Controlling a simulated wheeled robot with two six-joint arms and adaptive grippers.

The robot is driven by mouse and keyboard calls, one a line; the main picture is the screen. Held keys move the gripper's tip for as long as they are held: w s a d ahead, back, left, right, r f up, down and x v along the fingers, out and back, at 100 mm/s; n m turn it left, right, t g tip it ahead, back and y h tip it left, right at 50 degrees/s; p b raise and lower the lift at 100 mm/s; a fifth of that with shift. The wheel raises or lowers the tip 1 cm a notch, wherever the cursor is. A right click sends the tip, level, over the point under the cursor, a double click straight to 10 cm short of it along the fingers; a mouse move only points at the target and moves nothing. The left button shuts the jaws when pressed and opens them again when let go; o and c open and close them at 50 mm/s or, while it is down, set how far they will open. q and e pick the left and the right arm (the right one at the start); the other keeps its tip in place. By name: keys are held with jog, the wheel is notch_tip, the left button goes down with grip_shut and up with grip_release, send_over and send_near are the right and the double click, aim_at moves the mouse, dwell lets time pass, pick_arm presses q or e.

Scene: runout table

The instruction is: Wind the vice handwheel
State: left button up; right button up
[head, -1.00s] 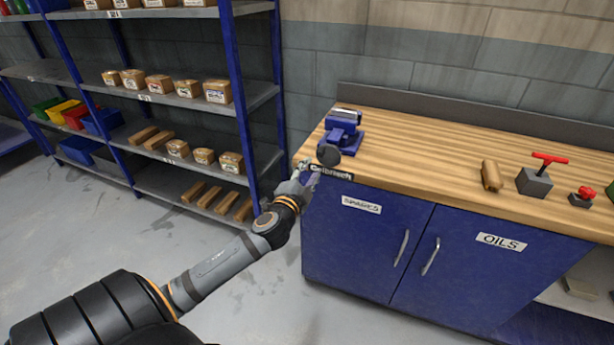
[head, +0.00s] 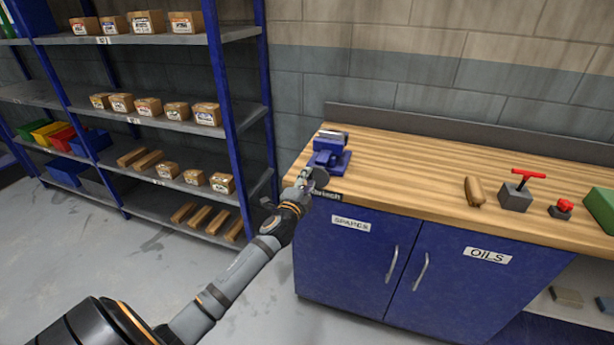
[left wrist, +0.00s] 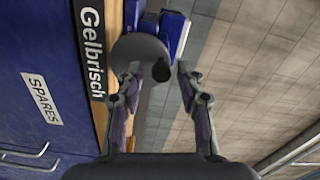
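The blue vice (head: 329,152) stands on the left end of the wooden workbench. Its grey round handwheel (head: 320,178) faces the front edge of the bench. In the left wrist view the handwheel (left wrist: 138,52) is a grey disc with a dark knob (left wrist: 161,71) on its rim. My left gripper (head: 306,178) is at the handwheel in the head view. In the left wrist view my left gripper (left wrist: 160,72) is open, with one finger on each side of the knob and no visible grip on it. My right gripper is not in view.
The workbench (head: 410,170) has blue doors marked SPARES and OILS below. A blue shelf rack (head: 240,125) stands left.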

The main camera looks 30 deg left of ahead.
pick_arm(q)
jog(key=m+p, duration=0.3)
jog(key=m, duration=0.6)
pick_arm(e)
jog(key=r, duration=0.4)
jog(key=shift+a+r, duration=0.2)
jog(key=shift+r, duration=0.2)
pick_arm(q)
jog(key=shift+c, duration=0.3)
grip_shut()
jog(key=n, duration=0.1)
jog(key=n+b, duration=0.2)
jog(key=shift+s+a+f+n, duration=0.1)
jog(key=shift+a+f+n, duration=0.2)
jog(key=shift+a, duration=0.05)
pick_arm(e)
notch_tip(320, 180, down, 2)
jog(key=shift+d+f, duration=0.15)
